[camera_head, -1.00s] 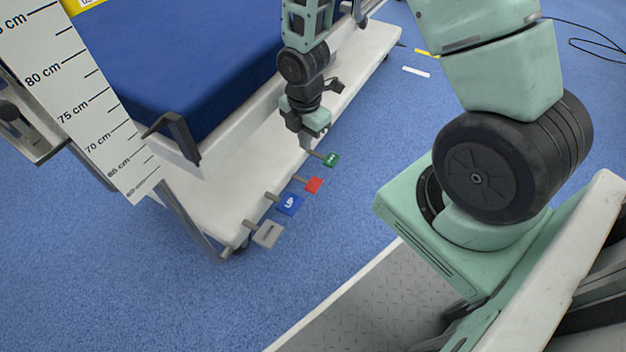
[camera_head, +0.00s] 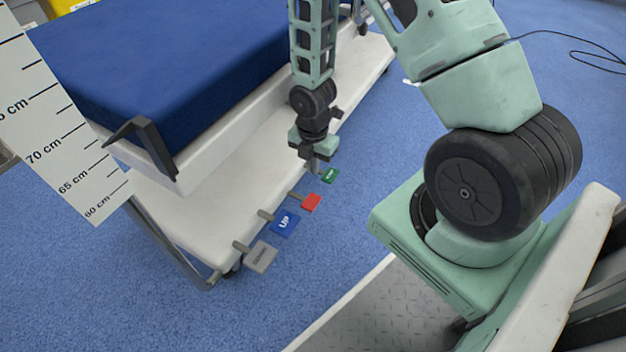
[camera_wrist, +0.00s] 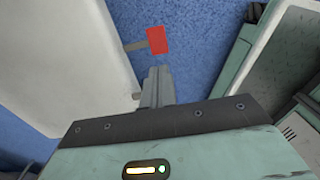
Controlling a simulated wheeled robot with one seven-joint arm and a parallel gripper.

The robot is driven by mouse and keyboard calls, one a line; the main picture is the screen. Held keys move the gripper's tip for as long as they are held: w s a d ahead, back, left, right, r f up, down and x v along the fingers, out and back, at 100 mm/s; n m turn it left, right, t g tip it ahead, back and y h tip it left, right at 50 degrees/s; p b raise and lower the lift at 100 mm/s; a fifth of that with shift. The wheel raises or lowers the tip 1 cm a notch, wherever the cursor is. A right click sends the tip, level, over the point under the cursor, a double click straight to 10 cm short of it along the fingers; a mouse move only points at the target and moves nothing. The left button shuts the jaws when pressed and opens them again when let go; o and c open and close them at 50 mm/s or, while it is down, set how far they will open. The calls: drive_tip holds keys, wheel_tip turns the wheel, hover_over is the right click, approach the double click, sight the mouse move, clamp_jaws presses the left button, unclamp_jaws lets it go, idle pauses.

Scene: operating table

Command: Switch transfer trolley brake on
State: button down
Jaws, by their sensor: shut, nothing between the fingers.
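The transfer trolley has a blue mattress (camera_head: 180,70) and a white base (camera_head: 195,210). A row of pedals sticks out from the base's near edge: a green pedal (camera_head: 330,176) with tiny unreadable lettering, a plain-looking red pedal (camera_head: 312,202), a blue "UP" pedal (camera_head: 285,223) and a grey pedal (camera_head: 260,257). My gripper (camera_head: 315,170) is shut and empty, pointing down beside the green pedal, on its trolley side. In the wrist view, the red pedal (camera_wrist: 157,43) lies just beyond my shut fingertips (camera_wrist: 158,70), with a visible gap. Contact with the green pedal cannot be told.
A white height scale (camera_head: 60,130) hangs at the left. A black bracket (camera_head: 145,145) sticks out at the mattress corner. A black cable (camera_head: 570,50) lies at the far right.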

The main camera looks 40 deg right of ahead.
sight(313, 202)
wheel_tip(313, 202, down, 13)
drive_tip(key=b, duration=0.7)
drive_tip(key=shift+b, duration=0.35)
drive_tip(key=shift+f, duration=0.1)
